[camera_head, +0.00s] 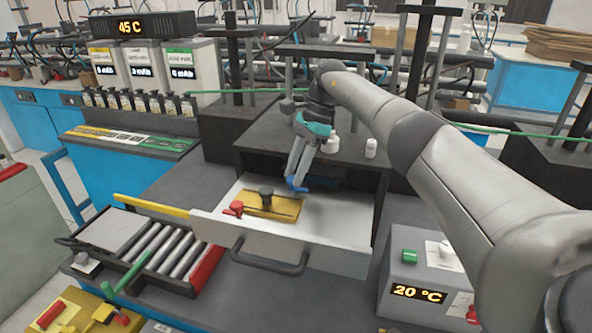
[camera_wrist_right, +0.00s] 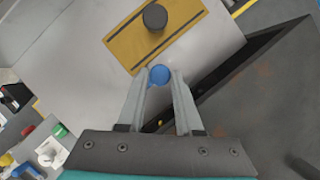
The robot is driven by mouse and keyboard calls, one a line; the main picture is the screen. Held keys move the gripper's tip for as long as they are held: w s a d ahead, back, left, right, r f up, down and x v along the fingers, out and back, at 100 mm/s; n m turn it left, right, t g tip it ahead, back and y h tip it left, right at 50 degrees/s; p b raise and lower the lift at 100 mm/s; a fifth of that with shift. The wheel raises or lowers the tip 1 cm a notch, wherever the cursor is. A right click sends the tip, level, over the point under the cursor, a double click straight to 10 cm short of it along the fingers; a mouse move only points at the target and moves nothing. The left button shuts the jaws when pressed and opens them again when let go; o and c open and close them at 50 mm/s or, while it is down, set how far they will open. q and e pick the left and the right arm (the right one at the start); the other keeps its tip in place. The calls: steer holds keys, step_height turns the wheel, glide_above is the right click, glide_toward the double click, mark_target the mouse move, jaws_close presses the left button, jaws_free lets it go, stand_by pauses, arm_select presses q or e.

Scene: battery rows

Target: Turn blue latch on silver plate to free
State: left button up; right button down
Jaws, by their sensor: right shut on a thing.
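The silver plate (camera_head: 340,215) forms the light top of a pulled-out drawer at the centre of the head view. The blue latch (camera_head: 297,186) is at the right rear corner of a yellow plate (camera_head: 283,206) lying on it. My right gripper (camera_head: 292,178) reaches down from behind and is shut on the blue latch. In the right wrist view, the round blue top (camera_wrist_right: 159,75) shows between the two fingertips (camera_wrist_right: 159,80); the latch's lower part is hidden. My left gripper is not in view.
A black knob (camera_head: 266,196) stands on the yellow plate, with a red latch (camera_head: 234,208) at its left end. The drawer's dark handle (camera_head: 268,262) is in front. A grey 20 °C box (camera_head: 420,270) is at right.

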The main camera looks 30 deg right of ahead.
steer(key=c, duration=0.6)
jaws_free()
steer(key=shift+m, duration=0.3)
